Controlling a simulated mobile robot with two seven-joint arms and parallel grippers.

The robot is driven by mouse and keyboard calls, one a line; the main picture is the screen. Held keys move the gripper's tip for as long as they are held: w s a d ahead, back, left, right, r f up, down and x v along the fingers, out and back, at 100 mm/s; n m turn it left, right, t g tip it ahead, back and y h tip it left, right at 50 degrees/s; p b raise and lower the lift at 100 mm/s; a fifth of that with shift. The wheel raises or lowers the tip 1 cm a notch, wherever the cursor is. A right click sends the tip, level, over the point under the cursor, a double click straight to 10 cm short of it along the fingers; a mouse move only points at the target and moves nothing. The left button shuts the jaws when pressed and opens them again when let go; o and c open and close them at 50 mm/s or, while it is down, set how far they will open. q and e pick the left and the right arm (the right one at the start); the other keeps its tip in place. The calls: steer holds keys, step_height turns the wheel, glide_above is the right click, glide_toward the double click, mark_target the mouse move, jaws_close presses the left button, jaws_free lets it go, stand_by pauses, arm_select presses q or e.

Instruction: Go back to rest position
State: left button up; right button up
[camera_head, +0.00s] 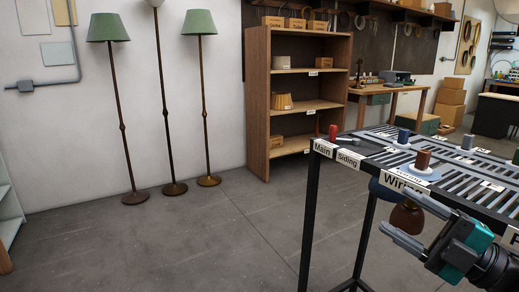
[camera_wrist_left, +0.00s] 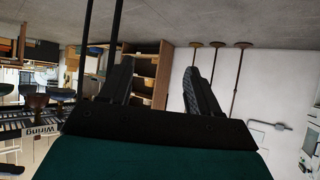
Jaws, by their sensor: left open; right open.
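My right gripper (camera_head: 398,211) is at the lower right of the head view. Its two grey fingers are spread and point left, beside the front edge of the slatted table (camera_head: 342,150), with nothing between them. My left gripper (camera_wrist_left: 158,66) shows only in the left wrist view. Its two dark fingers are apart and empty, with the room upside down behind them. The left arm is not visible in the head view.
The black-framed table carries a red piece (camera_head: 332,132), a brown piece (camera_head: 423,160) and a "Wiring" label (camera_head: 404,185). Floor lamps (camera_head: 122,120) stand by the wall, left of a wooden shelf (camera_head: 257,110). The floor (camera_head: 220,235) at the left and middle is clear.

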step_height(320, 180, down, 10)
steer(key=m+t+h+p, duration=0.1)
steer(key=m+t+h, duration=0.3)
steer(key=m+h, duration=0.45)
steer(key=s+a+f+m+g+h+p, duration=0.1)
steer(key=s+a+f+m+g+h, duration=0.1)
steer(key=s+f+m, duration=0.2)
steer(key=s+a+f+m+g+h+p, duration=0.1)
steer(key=s+f+m, duration=0.4)
steer(key=f, duration=0.5)
steer(key=s+a+f+m+g+h+p, duration=0.1)
steer(key=s+a+f+m+g+h, duration=0.2)
steer(key=f, duration=0.5)
steer(key=shift+s+a+m+g, duration=0.5)
steer(key=shift+s+a+m, duration=0.2)
steer(key=shift+a+m, duration=0.15)
